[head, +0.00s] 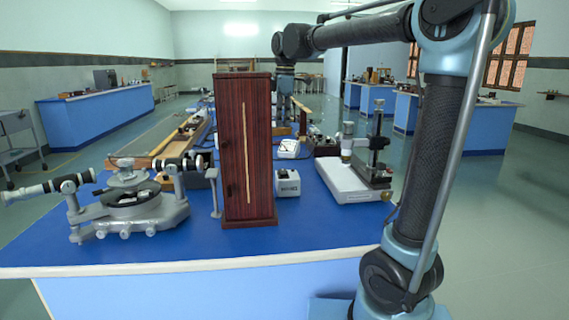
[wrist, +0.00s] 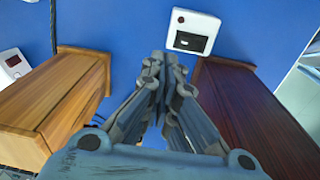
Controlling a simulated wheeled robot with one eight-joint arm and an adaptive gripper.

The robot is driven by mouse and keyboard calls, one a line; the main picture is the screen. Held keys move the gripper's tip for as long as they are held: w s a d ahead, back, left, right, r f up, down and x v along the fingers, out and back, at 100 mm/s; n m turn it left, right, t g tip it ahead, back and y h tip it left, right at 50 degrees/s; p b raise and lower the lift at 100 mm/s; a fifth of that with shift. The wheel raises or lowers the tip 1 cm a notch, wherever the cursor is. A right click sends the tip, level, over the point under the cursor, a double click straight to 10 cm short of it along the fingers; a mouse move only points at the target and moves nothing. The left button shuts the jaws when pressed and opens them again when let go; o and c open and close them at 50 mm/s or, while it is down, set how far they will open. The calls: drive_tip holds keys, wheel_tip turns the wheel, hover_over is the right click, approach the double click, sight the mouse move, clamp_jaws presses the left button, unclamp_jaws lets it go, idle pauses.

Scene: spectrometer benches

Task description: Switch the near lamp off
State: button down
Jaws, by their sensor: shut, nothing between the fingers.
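A tall dark red wooden lamp housing (head: 234,150) with a pale upright slit stands near the front of the blue bench. A small white switch box (head: 287,184) sits just right of its base. In the wrist view the white box (wrist: 212,26) shows a black rocker and a small dark red dot; I cannot tell whether it is lit. The dark red housing (wrist: 255,115) is at the right there. My gripper (wrist: 160,58) is shut and empty, pointing down, its tips just below the white box in the picture; contact is not visible.
A lighter wooden box (wrist: 60,98) stands left of my gripper in the wrist view. A grey spectrometer (head: 130,205) is at the bench's left. A white-based microscope stand (head: 345,185) is at the right. A white meter (head: 289,148) stands behind the switch box.

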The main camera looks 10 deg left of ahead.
hover_over(283, 172)
drive_tip(key=w+a, duration=0.2)
drive_tip(key=shift+d+f+n+h, duration=0.1)
drive_tip(key=shift+f+n+h, duration=0.05)
drive_tip(key=shift+n+h, duration=0.15)
drive_tip(key=shift+w, duration=0.1)
wheel_tip(283, 172, down, 14)
idle(0.4)
drive_tip(key=shift+f, duration=0.15)
drive_tip(key=shift+w+f, duration=0.1)
drive_tip(key=shift+f, duration=0.1)
idle(0.4)
drive_tip(key=shift+s+d+r, duration=0.15)
drive_tip(key=shift+s+r, duration=0.2)
drive_tip(key=shift+s, duration=0.4)
